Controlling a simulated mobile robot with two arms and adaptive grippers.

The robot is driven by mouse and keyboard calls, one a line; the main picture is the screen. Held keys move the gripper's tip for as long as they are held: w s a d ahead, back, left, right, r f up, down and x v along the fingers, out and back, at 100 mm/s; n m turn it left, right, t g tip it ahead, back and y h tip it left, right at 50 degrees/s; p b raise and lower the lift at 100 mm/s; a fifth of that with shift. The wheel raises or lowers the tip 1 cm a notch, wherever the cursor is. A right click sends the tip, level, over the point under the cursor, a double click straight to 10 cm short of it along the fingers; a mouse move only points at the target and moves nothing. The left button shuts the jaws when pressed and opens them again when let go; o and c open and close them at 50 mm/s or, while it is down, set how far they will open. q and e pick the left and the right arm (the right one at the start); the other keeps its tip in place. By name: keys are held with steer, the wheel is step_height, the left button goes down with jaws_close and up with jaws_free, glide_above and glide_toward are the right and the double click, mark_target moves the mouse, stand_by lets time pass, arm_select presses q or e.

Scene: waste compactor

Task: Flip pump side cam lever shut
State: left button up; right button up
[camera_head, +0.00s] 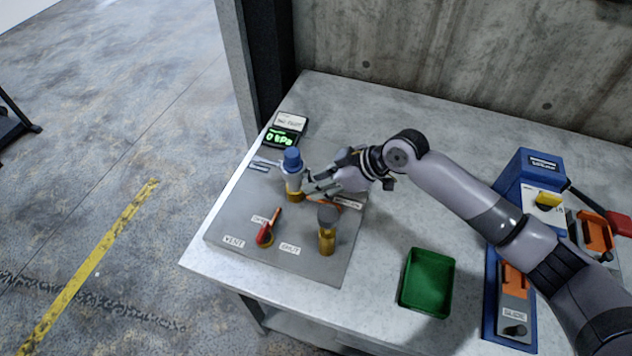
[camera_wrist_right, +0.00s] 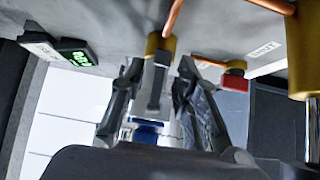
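A grey coupling (camera_head: 293,181) with a blue top (camera_head: 292,155) and a brass base stands upright at the back left of the grey panel. My right gripper (camera_head: 312,187) is at its right side. In the wrist view, the fingers of my right gripper (camera_wrist_right: 160,75) are spread on either side of the grey coupling body (camera_wrist_right: 157,88), with the brass base (camera_wrist_right: 156,45) beyond. A gap shows beside the right finger; contact is unclear. The cam lever cannot be told apart from the fingers and coupling. My left gripper is not in view.
A grey-capped brass fitting (camera_head: 327,235) and a red-handled valve (camera_head: 265,236) stand nearer the panel's front. A gauge (camera_head: 281,136) reads 0 kPa. A green tray (camera_head: 427,283) and a blue device (camera_head: 535,180) are to the right. A concrete wall (camera_head: 450,50) closes the back.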

steer(key=v, duration=1)
steer(key=shift+d+r, duration=0.2)
steer(key=shift+r, duration=0.1)
